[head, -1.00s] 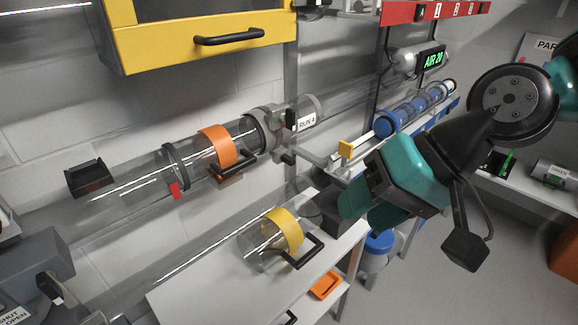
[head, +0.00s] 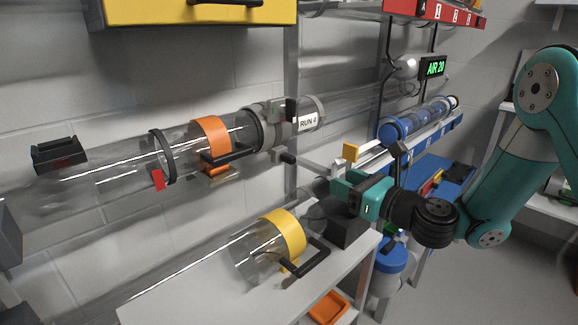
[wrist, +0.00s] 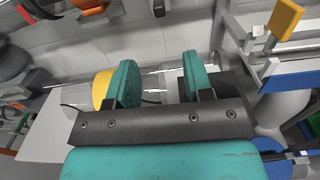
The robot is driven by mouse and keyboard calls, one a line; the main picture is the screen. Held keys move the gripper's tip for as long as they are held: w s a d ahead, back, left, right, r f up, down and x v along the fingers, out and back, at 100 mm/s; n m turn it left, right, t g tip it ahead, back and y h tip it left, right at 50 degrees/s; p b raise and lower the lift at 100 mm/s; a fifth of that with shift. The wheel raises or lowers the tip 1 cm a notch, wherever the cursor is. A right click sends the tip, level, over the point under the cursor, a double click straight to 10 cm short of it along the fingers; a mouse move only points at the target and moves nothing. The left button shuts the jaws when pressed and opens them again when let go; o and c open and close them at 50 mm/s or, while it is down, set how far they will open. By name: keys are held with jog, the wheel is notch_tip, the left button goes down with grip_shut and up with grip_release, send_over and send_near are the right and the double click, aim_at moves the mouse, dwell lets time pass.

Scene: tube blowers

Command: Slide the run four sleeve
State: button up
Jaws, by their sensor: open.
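The clear run four tube crosses the wall, with a white RUN 4 label (head: 308,122) at its right part. On it sits a clear sleeve with an orange band (head: 209,137) and a black bar handle (head: 231,155). A black ring with a red tab (head: 158,180) is left of the band. My gripper (head: 334,187) is open and empty, to the right of and below the sleeve handle, clear of it. In the wrist view, its two teal fingers (wrist: 160,80) stand apart with nothing gripped between them.
A second clear sleeve with a yellow band (head: 283,235) and black handle lies over the white bench (head: 190,300), below left of my gripper. A dark block (head: 345,228) stands under my gripper. A blue-ended tube rack (head: 425,140) is behind right.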

aim_at(294, 159)
jog(key=p+x, duration=1)
jog(key=x, duration=0.7)
jog(key=shift+a, duration=0.15)
jog(key=shift+c, duration=0.2)
